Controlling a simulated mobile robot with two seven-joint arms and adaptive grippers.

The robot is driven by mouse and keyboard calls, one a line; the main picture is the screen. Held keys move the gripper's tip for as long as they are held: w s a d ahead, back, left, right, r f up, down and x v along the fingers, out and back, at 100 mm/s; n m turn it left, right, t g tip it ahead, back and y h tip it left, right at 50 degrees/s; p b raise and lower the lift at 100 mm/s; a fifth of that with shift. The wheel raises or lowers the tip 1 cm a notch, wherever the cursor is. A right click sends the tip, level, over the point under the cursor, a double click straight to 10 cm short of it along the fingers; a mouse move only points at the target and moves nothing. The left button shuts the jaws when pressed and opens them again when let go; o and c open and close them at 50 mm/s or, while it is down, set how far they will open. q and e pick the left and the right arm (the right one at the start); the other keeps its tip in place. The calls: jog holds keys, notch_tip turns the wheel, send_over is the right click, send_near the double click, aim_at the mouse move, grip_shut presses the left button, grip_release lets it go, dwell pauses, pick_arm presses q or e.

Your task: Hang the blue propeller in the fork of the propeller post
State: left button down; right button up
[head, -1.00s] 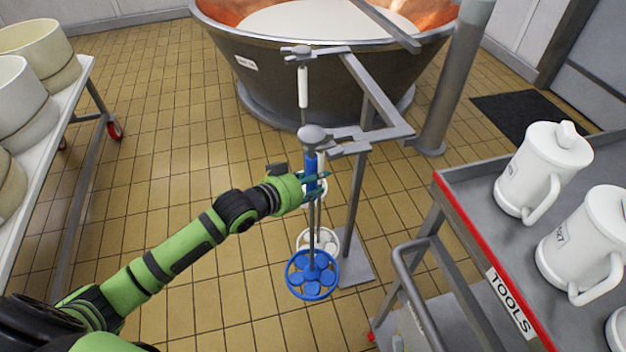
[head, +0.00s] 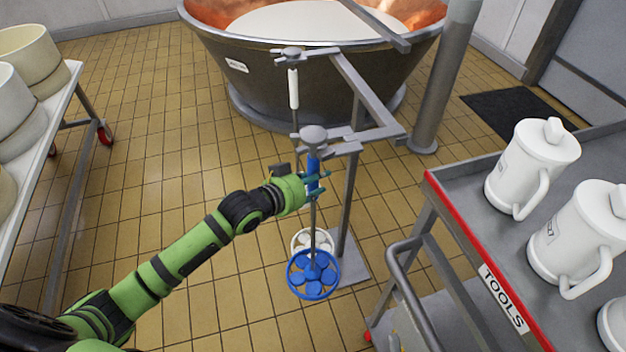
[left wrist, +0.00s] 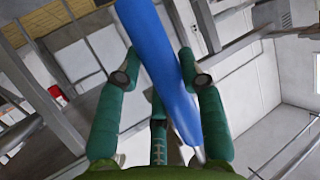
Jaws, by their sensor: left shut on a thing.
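The blue propeller has a grey knob, a blue grip (head: 313,172), a thin shaft and a blue bladed ring (head: 313,274) low near the floor. It hangs upright. My left gripper (head: 318,185) is shut on the blue grip, below the knob; the blue grip (left wrist: 165,60) also runs between the fingers in the left wrist view. The propeller post (head: 349,200) is grey, with forked arms at the top. The propeller's knob (head: 313,133) is at the near fork (head: 345,147); I cannot tell whether it rests on it. My right gripper is not in view.
A white propeller (head: 294,88) hangs in the post's far fork. A copper vat (head: 270,80) stands behind. A tool cart (head: 430,190) with white jugs (head: 530,165) is at the right. A shelf with white moulds (head: 25,110) is at the left.

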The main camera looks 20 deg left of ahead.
pick_arm(q)
jog(key=shift+w+d+r, duration=0.15)
jog(key=shift+d+r, duration=0.05)
jog(key=shift+r, duration=0.05)
dwell(0.4)
jog(key=shift+w+d, duration=0.85)
jog(key=shift+d, duration=0.35)
dwell(0.6)
jog(key=shift+w+d, duration=0.2)
jog(key=shift+d, duration=0.1)
jog(key=shift+w+d, duration=0.15)
jog(key=shift+d, duration=0.1)
jog(key=shift+w+d, duration=0.35)
jog(key=shift+d, duration=0.2)
jog(key=shift+f, duration=0.2)
dwell(0.4)
